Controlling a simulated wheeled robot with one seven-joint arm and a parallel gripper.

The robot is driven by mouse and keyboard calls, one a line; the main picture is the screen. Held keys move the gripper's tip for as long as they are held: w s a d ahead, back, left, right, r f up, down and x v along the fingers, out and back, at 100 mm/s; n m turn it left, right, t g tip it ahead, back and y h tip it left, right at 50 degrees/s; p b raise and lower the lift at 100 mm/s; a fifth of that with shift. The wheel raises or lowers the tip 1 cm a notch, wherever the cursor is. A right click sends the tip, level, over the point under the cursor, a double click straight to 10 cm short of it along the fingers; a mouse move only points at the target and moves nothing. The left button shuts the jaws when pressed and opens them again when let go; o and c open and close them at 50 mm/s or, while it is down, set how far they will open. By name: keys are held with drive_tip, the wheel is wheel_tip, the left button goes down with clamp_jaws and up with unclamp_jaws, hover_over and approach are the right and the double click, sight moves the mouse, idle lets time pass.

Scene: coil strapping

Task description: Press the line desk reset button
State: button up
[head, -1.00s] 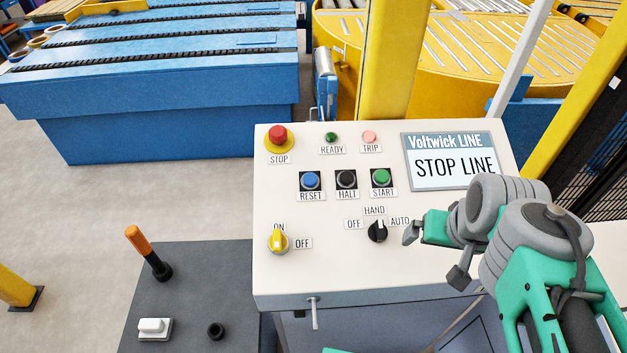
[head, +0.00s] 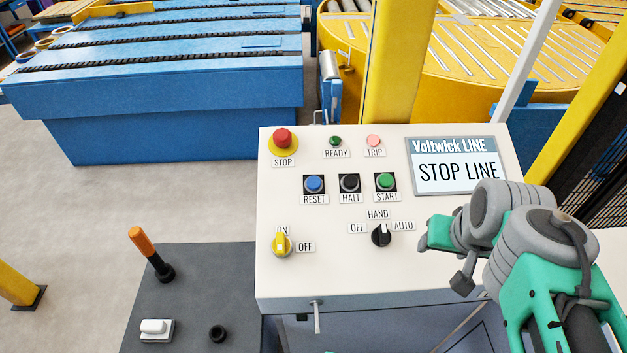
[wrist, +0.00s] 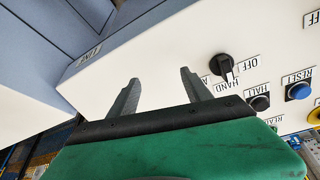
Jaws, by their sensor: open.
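The blue reset button (head: 314,184) sits in a black square on the cream sloped desk panel (head: 340,280), above its RESET label. In the wrist view the blue reset button (wrist: 299,91) is at the far right. My gripper (head: 428,240) is at the panel's right side in the head view, right of the hand/auto selector and well apart from the reset button. Its fingertips are mostly hidden there. In the wrist view my gripper (wrist: 160,78) shows two spread grey fingers with nothing between them.
The black halt button (head: 349,183) and green start button (head: 386,181) stand right of reset. The red stop button (head: 282,138) is above left. A black selector (head: 381,235) and yellow switch (head: 281,244) lie below. The screen (head: 456,166) reads STOP LINE. A lever (head: 150,252) stands left.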

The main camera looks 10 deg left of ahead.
clamp_jaws()
idle(0.4)
idle(0.6)
